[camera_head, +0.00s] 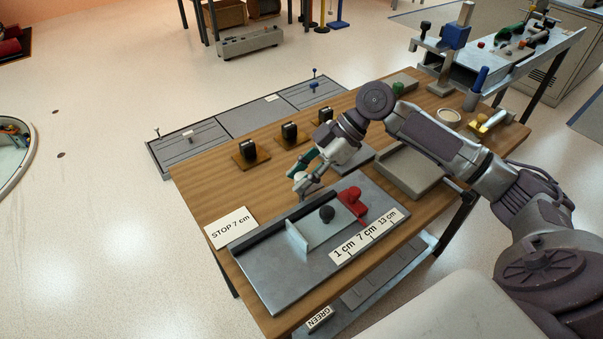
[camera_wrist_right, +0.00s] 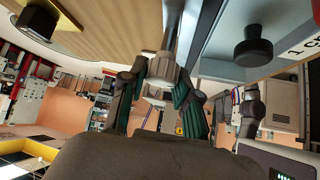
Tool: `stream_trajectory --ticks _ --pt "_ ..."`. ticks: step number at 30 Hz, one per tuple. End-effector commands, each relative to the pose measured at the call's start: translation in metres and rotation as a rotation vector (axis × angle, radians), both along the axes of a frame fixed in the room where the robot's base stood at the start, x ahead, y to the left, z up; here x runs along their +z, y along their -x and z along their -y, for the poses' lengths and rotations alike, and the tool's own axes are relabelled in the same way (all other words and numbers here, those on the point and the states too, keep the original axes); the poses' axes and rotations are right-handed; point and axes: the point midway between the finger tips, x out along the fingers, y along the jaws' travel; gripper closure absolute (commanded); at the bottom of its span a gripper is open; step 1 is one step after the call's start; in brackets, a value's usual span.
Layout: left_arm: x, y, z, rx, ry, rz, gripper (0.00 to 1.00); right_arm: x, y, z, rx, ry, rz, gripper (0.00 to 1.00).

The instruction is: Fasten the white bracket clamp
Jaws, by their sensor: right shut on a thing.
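My right gripper (camera_head: 301,183) reaches down from the right to the back edge of the grey metal plate fixture (camera_head: 275,278) on the wooden table. It is shut on a small white ribbed knob (camera_wrist_right: 161,70), which seems to be the white bracket clamp. In the right wrist view the gripper (camera_wrist_right: 165,82) has its green-padded fingers on either side of this knob, beside a metal rod. The fingers hide part of the knob, and I cannot tell how tight it is. My left gripper is not in view.
The fixture carries a red clamp (camera_head: 353,201), a black knob (camera_head: 327,214), an upright pale plate (camera_head: 297,241) and a "1 cm 7 cm 13 cm" label (camera_head: 367,236). A "STOP 7 cm" card (camera_head: 231,228) lies left. Black blocks (camera_head: 290,132) stand behind; a grey tray (camera_head: 411,172) is right.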

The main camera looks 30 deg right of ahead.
Motion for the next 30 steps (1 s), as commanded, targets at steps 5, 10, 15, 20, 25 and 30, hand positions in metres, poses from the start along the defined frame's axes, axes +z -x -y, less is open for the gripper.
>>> stream_trajectory --ticks 5,10,15,20,25,30 --pt "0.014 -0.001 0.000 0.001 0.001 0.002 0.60 0.002 0.001 0.001 -0.082 0.003 -0.003 1.00" --pt "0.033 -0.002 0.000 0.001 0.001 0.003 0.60 0.004 0.002 0.000 -0.211 0.003 -0.004 1.00" --pt "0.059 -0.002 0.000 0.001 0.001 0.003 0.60 0.007 0.003 0.000 -0.370 0.002 -0.004 1.00" --pt "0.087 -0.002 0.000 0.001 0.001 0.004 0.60 0.008 0.002 -0.001 -0.521 0.001 -0.004 1.00" --pt "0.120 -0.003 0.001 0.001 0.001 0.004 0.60 0.009 0.003 -0.002 -0.682 -0.002 -0.005 1.00" --pt "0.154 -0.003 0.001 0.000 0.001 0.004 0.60 0.009 0.003 -0.003 -0.844 -0.004 -0.008 1.00"
